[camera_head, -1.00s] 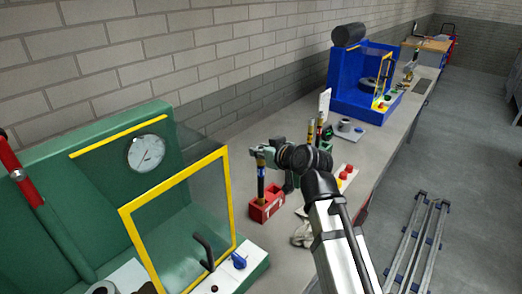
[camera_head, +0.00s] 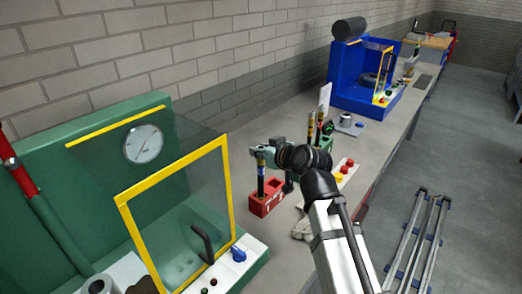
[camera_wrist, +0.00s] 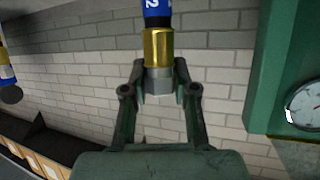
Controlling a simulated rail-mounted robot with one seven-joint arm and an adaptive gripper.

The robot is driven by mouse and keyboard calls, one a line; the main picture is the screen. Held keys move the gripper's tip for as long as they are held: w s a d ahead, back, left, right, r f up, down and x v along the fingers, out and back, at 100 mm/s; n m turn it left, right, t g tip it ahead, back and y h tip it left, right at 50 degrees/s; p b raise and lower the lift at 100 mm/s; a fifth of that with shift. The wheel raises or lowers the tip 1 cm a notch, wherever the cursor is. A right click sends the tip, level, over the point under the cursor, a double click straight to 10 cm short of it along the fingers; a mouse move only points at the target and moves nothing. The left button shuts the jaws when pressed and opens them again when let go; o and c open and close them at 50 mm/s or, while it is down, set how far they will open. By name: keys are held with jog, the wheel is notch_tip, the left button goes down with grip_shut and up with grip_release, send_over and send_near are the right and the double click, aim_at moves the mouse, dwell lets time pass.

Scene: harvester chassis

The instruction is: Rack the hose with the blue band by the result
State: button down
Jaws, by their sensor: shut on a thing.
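My gripper (camera_head: 259,153) is shut on the upper end fitting of the hose with the blue band (camera_head: 261,177). The hose is dark and hangs upright. In the wrist view the grey metal and brass fitting (camera_wrist: 158,55) sits between my fingertips (camera_wrist: 158,88), with the blue band (camera_wrist: 157,10) beyond it. The hose's lower end is at the left part of a red rack (camera_head: 266,208); I cannot tell whether it is seated there or just above. A green rack (camera_head: 326,144) behind my wrist holds hoses with yellow bands (camera_head: 311,126).
A green test bench with a gauge (camera_head: 142,144) and a yellow-framed clear guard (camera_head: 231,190) stands at the left. A blue bench (camera_head: 345,82) stands farther back. Red and yellow buttons (camera_head: 345,171) and a pale cloth (camera_head: 302,229) lie near my arm.

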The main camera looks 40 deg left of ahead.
dwell(0.3)
jog(key=c, duration=0.8)
grip_release()
jog(key=shift+d, duration=0.1)
jog(key=v, duration=1.2)
